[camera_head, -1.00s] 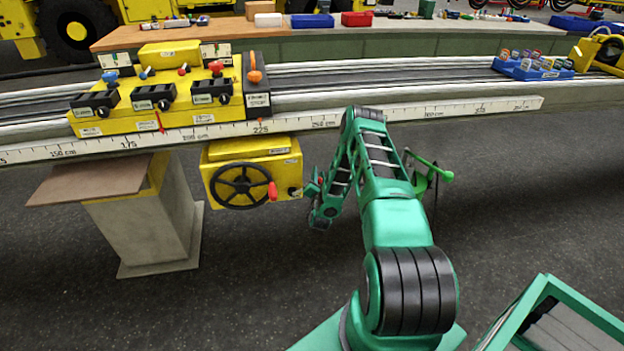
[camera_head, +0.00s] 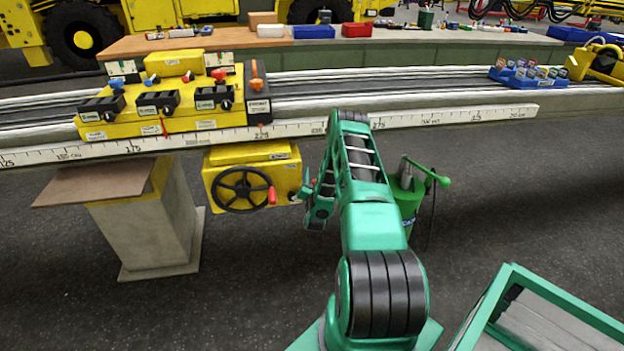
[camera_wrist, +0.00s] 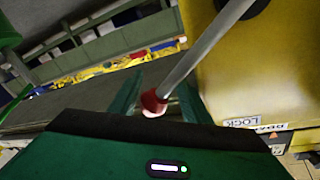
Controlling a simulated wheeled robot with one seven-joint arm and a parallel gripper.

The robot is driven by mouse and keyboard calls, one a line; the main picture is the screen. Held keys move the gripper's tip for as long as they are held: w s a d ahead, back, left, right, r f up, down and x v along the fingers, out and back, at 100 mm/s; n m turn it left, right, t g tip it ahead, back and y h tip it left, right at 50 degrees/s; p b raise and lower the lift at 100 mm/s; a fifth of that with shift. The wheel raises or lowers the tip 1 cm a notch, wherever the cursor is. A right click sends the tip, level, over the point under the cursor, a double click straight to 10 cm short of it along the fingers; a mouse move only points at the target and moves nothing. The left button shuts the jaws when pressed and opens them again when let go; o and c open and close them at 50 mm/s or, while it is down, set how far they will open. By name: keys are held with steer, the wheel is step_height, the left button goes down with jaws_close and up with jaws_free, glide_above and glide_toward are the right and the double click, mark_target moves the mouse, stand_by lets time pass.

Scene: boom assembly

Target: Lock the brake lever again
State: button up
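The brake lever (camera_wrist: 207,55) is a grey metal rod with a red knob (camera_wrist: 153,102) at its end, seen in the wrist view. It slants down from the top toward my gripper, beside a yellow housing (camera_wrist: 240,80) with a LOCK label (camera_wrist: 240,122). My gripper (camera_wrist: 160,88) is open, with the red knob between its two green fingers. I cannot tell whether a finger touches it. In the head view my gripper (camera_head: 306,190) is just right of the yellow brake box (camera_head: 225,157). The lever is not clearly visible there.
The box carries a black handwheel (camera_head: 242,190) with a red handle. A long rail with a scale (camera_head: 420,122) runs above. A concrete pillar (camera_head: 145,235) stands left. A green bucket (camera_head: 408,200) is behind my arm.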

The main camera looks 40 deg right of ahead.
steer(key=v, duration=1)
steer(key=shift+s+a, duration=0.2)
steer(key=shift+s, duration=0.1)
steer(key=shift+s, duration=0.1)
stand_by(0.3)
